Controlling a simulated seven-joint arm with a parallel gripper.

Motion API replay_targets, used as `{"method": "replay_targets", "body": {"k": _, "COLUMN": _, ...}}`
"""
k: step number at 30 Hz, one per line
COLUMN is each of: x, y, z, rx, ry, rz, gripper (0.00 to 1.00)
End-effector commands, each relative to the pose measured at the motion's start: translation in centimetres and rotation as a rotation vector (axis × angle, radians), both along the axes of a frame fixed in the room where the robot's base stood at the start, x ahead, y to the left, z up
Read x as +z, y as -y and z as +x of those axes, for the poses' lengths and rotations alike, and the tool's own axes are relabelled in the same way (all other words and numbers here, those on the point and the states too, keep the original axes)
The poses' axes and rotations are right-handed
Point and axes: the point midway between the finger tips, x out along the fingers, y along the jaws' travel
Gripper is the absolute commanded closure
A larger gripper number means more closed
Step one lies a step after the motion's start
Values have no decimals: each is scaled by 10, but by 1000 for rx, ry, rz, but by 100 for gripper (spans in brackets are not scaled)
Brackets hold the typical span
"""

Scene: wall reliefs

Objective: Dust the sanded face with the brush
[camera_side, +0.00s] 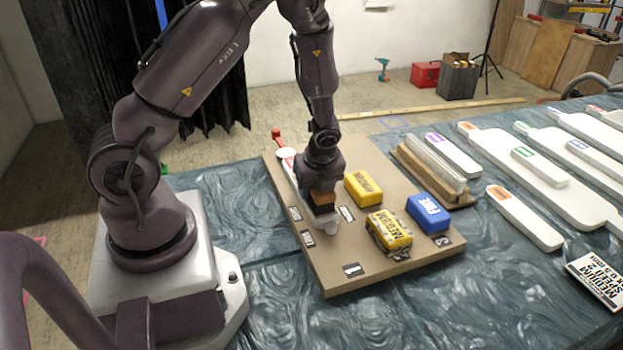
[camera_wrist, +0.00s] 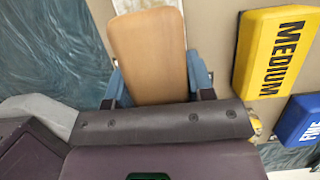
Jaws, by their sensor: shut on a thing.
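My gripper (camera_side: 321,188) is low over the left part of the brown board (camera_side: 340,275) in the side view. It is shut on the brush (camera_side: 323,209), which has a wooden top and dark bristles below. In the wrist view the brush's tan wooden handle (camera_wrist: 148,50) sits between the blue fingers of my gripper (camera_wrist: 158,82); its bristles are hidden there. A white piece (camera_side: 331,224) shows beneath the brush, largely covered by it and my gripper. I cannot tell whether the bristles touch it, nor which face is sanded.
A yellow MEDIUM block (camera_side: 362,189), a worn yellow block (camera_side: 389,232) and a blue FINE block (camera_side: 428,212) sit right of my gripper. A red-ended tool (camera_side: 277,137) lies at the board's far left. White panels (camera_side: 535,170) cover the table's right.

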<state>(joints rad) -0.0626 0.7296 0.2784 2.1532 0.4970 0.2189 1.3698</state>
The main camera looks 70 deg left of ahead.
Motion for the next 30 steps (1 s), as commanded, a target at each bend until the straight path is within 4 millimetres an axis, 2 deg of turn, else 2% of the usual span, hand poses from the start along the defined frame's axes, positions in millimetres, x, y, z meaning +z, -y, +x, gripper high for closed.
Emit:
{"method": "replay_targets", "body": {"k": 20, "x": 0, "y": 62, "z": 1, "rx": -5, "ry": 0, "rz": 0, "gripper": 70}}
{"method": "replay_targets", "body": {"k": 22, "x": 7, "y": 61, "z": 2, "rx": 1, "ry": 3, "rz": -1, "gripper": 70}}
{"method": "replay_targets", "body": {"k": 24, "x": 22, "y": 60, "z": 1, "rx": 3, "ry": 5, "rz": -1, "gripper": 70}}
{"method": "replay_targets", "body": {"k": 30, "x": 39, "y": 60, "z": 1, "rx": 0, "ry": 3, "rz": -1, "gripper": 70}}
